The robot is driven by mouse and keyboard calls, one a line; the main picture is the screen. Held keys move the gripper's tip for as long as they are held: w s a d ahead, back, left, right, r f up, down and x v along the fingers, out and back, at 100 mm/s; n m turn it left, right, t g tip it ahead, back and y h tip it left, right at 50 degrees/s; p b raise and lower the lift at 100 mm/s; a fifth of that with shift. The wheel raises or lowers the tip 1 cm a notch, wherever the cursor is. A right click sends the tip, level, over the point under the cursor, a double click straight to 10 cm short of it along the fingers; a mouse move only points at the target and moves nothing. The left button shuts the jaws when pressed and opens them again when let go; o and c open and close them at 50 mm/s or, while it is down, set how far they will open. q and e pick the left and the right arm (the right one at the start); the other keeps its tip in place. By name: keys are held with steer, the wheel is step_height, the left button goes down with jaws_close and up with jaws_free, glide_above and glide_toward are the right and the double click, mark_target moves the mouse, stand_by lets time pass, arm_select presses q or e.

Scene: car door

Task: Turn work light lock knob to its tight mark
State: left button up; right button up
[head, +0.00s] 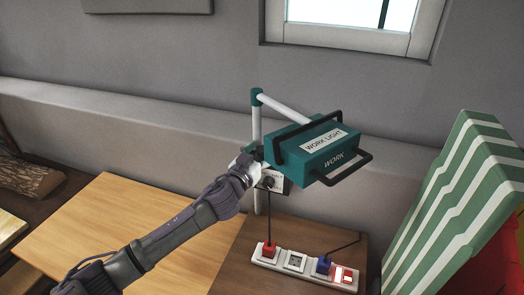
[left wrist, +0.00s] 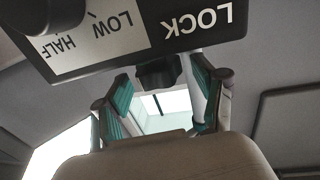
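The teal work light (head: 318,148), labelled WORK LIGHT, hangs on a white pole stand above the brown table. My left gripper (head: 248,166) is at the left side of the light, beside its small control panel (head: 270,182). In the left wrist view, the dark lock knob (left wrist: 158,73) sits under the upside-down LOCK label (left wrist: 203,20). My left gripper (left wrist: 163,92) is open, with one teal-padded finger on each side of the knob and a gap showing on both sides. No tight mark can be made out. My right gripper is not in view.
A white power strip (head: 294,263) with a red and a blue plug lies on the table below the light, with cords running up. A green-striped panel (head: 450,200) stands at the right. The light wooden table (head: 90,240) at the left is bare. A dark dial (left wrist: 45,15) is near the LOW and HALF labels.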

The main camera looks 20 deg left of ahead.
arm_select(q)
steer(key=c, duration=1)
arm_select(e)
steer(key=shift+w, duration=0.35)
arm_select(q)
steer(key=shift+a+m+h, duration=0.1)
steer(key=shift+m+h, duration=0.2)
steer(key=shift+h, duration=0.2)
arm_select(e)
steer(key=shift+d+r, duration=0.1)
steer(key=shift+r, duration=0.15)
arm_select(q)
steer(key=m+h+p, duration=0.1)
steer(key=h, duration=0.1)
steer(key=m+g+h+p, duration=0.1)
steer(key=h, duration=0.1)
steer(key=shift+a+r+m+g, duration=0.2)
steer(key=shift+m+g, duration=0.1)
steer(key=shift+m, duration=0.1)
steer(key=shift+w+a+m+g+h+p, duration=0.15)
steer(key=shift+m+g+h+p, duration=0.5)
steer(key=shift+h, duration=0.35)
steer(key=shift+f+m+g+h, duration=0.15)
steer(key=shift+m+g+h, duration=0.3)
steer(key=shift+m+h, duration=0.35)
steer(key=shift+f+m+g+h, duration=0.1)
steer(key=shift+m+g+h, duration=0.55)
steer(key=shift+g+h, duration=0.25)
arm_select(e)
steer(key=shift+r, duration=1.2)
